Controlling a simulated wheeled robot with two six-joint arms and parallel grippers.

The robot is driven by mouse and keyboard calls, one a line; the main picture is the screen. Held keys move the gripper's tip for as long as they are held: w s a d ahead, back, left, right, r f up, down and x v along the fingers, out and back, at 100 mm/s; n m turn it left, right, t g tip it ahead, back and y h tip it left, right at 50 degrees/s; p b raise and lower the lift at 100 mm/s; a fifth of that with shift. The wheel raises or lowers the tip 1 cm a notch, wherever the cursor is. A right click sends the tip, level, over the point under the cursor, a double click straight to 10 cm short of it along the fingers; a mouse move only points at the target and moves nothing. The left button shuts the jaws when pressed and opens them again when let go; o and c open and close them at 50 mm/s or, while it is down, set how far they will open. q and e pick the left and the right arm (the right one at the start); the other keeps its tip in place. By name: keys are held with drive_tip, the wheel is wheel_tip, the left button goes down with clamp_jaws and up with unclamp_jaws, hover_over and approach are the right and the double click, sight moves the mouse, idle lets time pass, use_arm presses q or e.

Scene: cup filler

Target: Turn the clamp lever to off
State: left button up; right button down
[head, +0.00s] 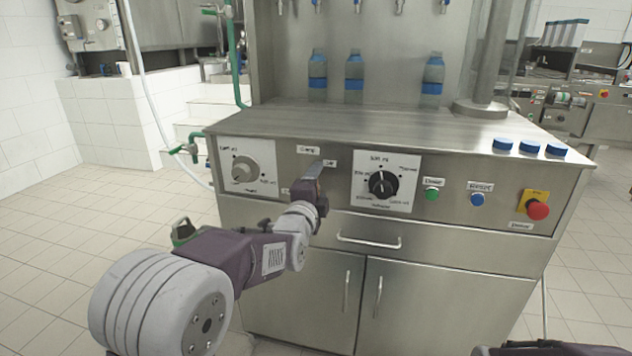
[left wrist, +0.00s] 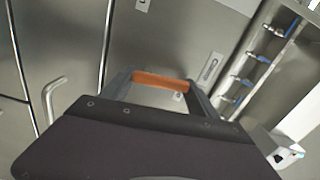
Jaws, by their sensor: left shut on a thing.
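My left gripper (head: 314,182) is at the front panel of the steel filler, just below the Clamp label (head: 308,150) and beside the Off label (head: 330,163). The clamp lever is hidden behind the gripper and arm in the head view. In the left wrist view an orange-brown bar, the clamp lever (left wrist: 160,80), lies between the fingers of my left gripper (left wrist: 160,95), which is shut on it. The lever's exact angle is hard to tell. My right gripper is not in view; only a dark part of my right arm shows at the bottom right edge.
A grey dial (head: 244,169) is left of the gripper and a black dial (head: 382,184) is close on its right. Further right are a green button (head: 432,194), a blue button (head: 477,199) and a red emergency stop (head: 537,210). A drawer handle (head: 368,241) is below.

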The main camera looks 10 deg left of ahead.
use_arm(q)
drive_tip(key=shift+d+f+m, duration=0.1)
drive_tip(key=shift+d+m, duration=0.05)
drive_tip(key=shift+m, duration=0.45)
drive_tip(key=o, duration=1.4)
drive_tip(key=shift+c, duration=0.2)
drive_tip(key=shift+s, duration=0.15)
drive_tip(key=s+p, duration=0.2)
drive_tip(key=s, duration=0.7)
drive_tip(key=shift+p, duration=0.3)
